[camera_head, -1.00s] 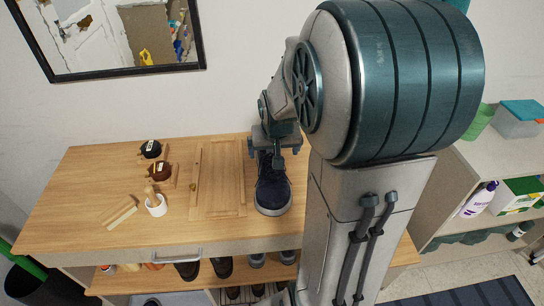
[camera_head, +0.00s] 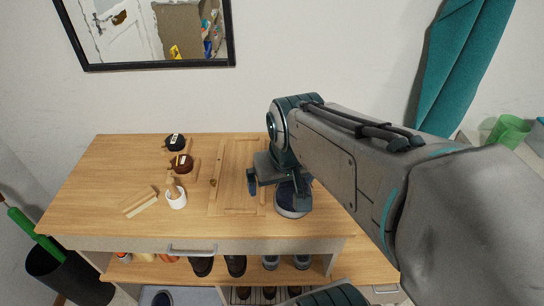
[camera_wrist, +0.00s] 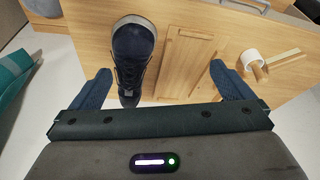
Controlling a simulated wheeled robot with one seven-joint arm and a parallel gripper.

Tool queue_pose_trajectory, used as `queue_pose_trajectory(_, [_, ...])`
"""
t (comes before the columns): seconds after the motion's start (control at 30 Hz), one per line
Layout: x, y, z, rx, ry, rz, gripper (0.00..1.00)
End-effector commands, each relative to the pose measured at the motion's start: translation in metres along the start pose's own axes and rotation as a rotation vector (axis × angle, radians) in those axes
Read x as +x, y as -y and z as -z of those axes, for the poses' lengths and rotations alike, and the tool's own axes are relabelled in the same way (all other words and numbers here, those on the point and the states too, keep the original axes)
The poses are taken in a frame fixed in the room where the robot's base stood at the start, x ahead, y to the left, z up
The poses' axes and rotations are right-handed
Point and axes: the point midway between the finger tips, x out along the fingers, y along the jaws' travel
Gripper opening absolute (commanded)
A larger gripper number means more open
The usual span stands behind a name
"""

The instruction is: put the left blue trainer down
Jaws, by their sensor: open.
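The blue trainer (camera_head: 292,199) stands upright on the wooden bench top, toe towards the front edge, right of a wooden panel (camera_head: 238,178). In the wrist view the trainer (camera_wrist: 132,52) shows dark blue with laces and a pale toe rim. My gripper (camera_head: 279,191) is over the bench beside and above the trainer; my arm hides part of its heel end. In the wrist view my gripper (camera_wrist: 160,88) is open, its blue fingers wide apart. The trainer lies off centre, nearer the left finger, and nothing is held.
Several shoes (camera_head: 236,265) stand on the shelf below. A framed mirror (camera_head: 150,32) hangs behind. A black bin (camera_head: 65,272) stands at left.

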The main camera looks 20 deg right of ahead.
Motion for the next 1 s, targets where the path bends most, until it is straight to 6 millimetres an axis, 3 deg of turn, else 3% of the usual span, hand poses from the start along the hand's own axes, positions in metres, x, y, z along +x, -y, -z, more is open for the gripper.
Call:
queue_pose_trajectory(0.03, [0.022,-0.009,0.011,0.039,0.000,-0.017,1.00])
queue_pose_trajectory(0.2, [0.065,-0.040,0.052,0.151,-0.030,-0.055,1.00])
queue_pose_trajectory(0.4, [0.097,-0.069,0.081,0.233,-0.058,-0.074,1.00])
queue_pose_trajectory(0.57, [0.109,-0.076,0.088,0.251,-0.063,-0.077,1.00])
queue_pose_trajectory(1.0, [0.178,-0.081,0.092,0.249,-0.062,-0.077,1.00])
